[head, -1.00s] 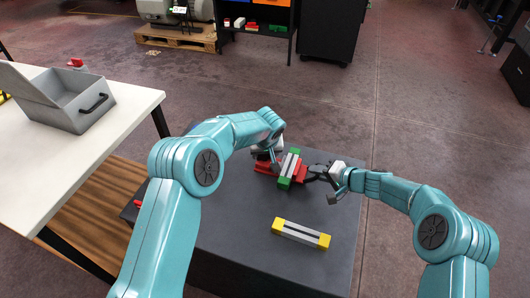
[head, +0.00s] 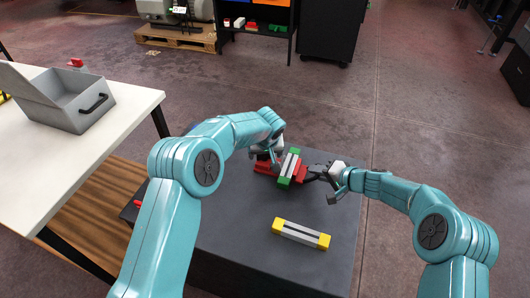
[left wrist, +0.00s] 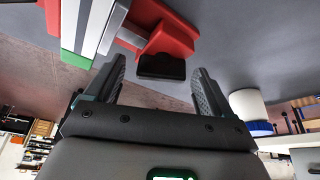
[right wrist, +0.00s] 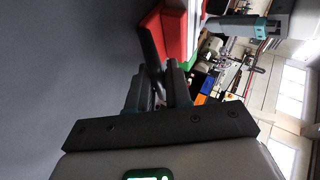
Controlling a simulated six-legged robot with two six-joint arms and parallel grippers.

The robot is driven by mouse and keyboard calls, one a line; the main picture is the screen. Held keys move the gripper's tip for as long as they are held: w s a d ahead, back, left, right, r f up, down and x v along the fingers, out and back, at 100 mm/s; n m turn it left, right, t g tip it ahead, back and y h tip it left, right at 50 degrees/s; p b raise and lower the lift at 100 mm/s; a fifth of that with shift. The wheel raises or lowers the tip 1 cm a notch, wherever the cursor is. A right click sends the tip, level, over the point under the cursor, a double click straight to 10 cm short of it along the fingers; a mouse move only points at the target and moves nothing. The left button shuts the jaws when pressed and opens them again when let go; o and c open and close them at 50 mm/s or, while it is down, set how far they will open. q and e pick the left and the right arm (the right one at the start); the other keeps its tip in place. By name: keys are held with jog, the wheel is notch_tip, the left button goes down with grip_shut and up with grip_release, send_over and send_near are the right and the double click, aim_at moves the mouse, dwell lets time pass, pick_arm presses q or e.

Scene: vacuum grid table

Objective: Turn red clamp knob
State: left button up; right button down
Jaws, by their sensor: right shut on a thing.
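The red clamp (head: 263,167) stands near the back of the dark table, with a green-ended, white and grey striped block (head: 288,168) set in it. In the left wrist view, the clamp's red body (left wrist: 172,38) carries a dark end piece (left wrist: 162,67). My left gripper (left wrist: 158,82) is open, its fingers apart on either side of that piece's line, with a gap to it. My right gripper (right wrist: 158,78) is shut on a dark bar (right wrist: 151,45) at the clamp's right side, which I take to be the knob's handle. Its fingers partly hide the bar.
A yellow-ended block (head: 301,233) lies on the front of the dark table (head: 240,235). A white table (head: 95,150) with an open grey box (head: 75,112) stands at the left. The dark table's right front is clear.

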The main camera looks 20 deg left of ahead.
pick_arm(q)
jog(key=v, duration=1.2)
jog(key=shift+d, duration=0.1)
jog(key=shift+n, duration=0.7)
jog(key=x, duration=1.2)
jog(key=c, duration=1.1)
jog(key=shift+o, duration=0.2)
